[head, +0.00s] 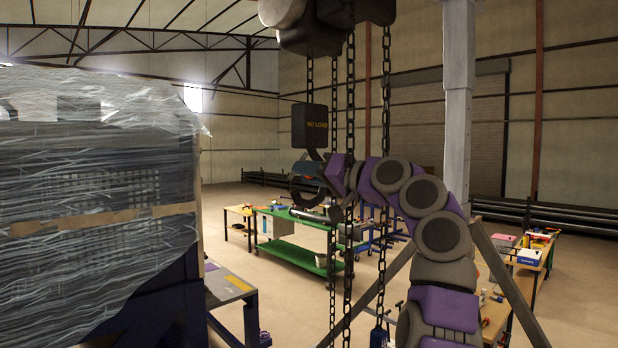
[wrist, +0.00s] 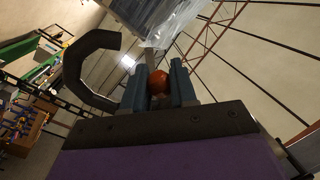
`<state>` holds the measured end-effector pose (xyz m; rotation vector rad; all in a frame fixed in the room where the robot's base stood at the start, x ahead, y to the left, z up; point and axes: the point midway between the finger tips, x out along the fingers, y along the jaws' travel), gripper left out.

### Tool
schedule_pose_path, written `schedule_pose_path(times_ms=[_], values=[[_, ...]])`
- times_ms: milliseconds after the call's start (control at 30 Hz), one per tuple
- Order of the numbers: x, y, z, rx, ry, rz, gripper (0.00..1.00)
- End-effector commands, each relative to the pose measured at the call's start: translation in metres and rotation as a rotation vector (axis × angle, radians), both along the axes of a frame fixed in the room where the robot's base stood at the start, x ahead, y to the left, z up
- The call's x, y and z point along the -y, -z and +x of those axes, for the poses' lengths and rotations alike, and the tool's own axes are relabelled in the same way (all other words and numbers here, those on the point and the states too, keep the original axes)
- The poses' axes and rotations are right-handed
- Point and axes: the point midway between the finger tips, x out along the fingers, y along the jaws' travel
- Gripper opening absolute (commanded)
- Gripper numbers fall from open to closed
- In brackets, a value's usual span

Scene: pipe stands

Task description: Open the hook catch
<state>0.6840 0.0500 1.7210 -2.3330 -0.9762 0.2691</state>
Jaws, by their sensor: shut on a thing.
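The hook's thick C-shaped curve (wrist: 72,75) fills the left of the wrist view. My gripper (head: 308,169) is at the hook's upper part, coming from the right. In the wrist view my gripper (wrist: 158,82) has its two blue fingers shut on a small orange-red piece (wrist: 158,83). I cannot tell how this piece joins the hook. The catch is not clearly seen in the head view.
Several chains (head: 348,90) hang close around my arm. A wrapped crate (head: 95,190) stands at the left. A green workbench (head: 300,257), a wooden table (head: 525,255) and a grey post (head: 458,100) are beyond. The floor in between is partly clear.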

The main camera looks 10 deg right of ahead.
Motion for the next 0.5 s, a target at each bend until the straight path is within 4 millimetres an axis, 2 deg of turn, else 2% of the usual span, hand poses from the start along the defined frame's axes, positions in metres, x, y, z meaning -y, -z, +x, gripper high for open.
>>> schedule_pose_path(times_ms=[500], values=[[-0.0014, -0.0035, -0.0013, -0.058, -0.001, 0.073, 0.00]])
